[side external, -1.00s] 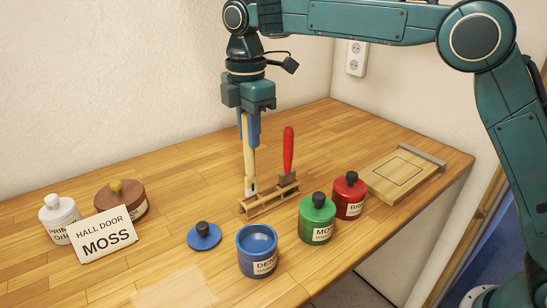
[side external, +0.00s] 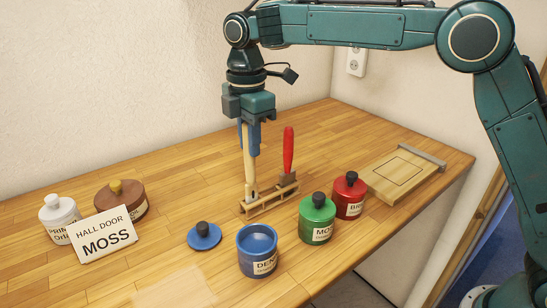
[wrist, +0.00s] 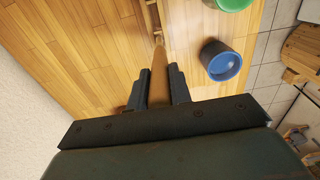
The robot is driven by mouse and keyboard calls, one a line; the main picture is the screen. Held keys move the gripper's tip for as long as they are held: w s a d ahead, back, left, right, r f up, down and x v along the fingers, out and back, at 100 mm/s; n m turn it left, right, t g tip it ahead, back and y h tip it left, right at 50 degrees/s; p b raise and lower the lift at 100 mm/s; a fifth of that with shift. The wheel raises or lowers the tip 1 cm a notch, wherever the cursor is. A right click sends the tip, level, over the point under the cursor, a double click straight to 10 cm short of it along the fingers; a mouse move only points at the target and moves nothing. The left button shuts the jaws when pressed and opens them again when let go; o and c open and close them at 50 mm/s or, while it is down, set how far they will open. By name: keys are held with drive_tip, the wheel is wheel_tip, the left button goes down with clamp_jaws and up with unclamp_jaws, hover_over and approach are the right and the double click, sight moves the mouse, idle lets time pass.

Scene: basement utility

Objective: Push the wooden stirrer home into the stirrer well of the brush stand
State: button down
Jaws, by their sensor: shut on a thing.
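The pale wooden stirrer (side external: 248,165) is upright, or close to it, with its lower end at the left part of the brush stand (side external: 270,203). My gripper (side external: 249,143) is shut on its upper part, above the stand. In the wrist view the stirrer (wrist: 159,72) runs away between the two fingers (wrist: 160,88) toward the stand (wrist: 150,18). The stand is a low wooden rack. A red-handled tool (side external: 289,150) stands in its right part. How deep the stirrer's lower end sits in the well cannot be told.
An open blue pot (side external: 257,255) is in front of the stand, its blue lid (side external: 204,236) to the left. Green (side external: 317,222) and red (side external: 350,195) lidded pots stand right. A MOSS card (side external: 104,234), white pot (side external: 58,215) and brown pot (side external: 121,200) are left. A wooden board (side external: 402,178) lies far right.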

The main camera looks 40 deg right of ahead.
drive_tip(key=shift+f, duration=1.55)
drive_tip(key=c, duration=1.2)
unclamp_jaws()
drive_tip(key=shift+r, duration=6.85)
drive_tip(key=shift+r, duration=0.1)
